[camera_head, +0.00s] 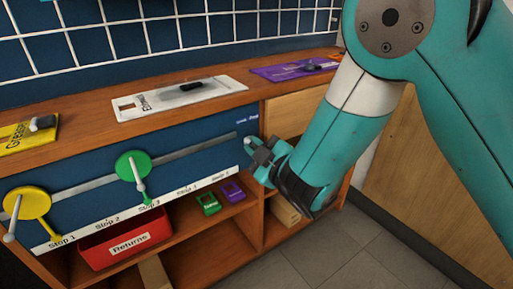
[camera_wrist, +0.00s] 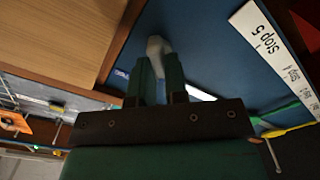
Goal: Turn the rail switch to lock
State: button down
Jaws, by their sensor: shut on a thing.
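The rail switch (camera_wrist: 157,46) shows in the wrist view as a pale grey, rounded lever between my two fingertips. My gripper (camera_head: 256,150) is shut on it at the right end of the grey rail (camera_head: 195,148) on the blue front panel. In the wrist view my gripper (camera_wrist: 160,72) has its dark green fingers on both sides of the lever. The fingers and wrist hide most of the switch in the head view. A small white label (camera_head: 247,119) is on the panel just above; its text is too small to read surely.
A green disc slider (camera_head: 133,164) and a yellow one (camera_head: 27,203) sit on the rail to the left. A strip with Stop labels (camera_head: 150,208) runs below. The shelf underneath holds a red Returns bin (camera_head: 126,239) and small green and purple pieces. Mats lie on the wooden top (camera_head: 90,127).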

jog(key=shift+d+f, duration=0.15)
jog(key=shift+f, duration=0.05)
dwell(0.3)
jog(key=c, duration=1.1)
grip_release()
jog(key=shift+c, duration=0.2)
jog(key=shift+r, duration=0.1)
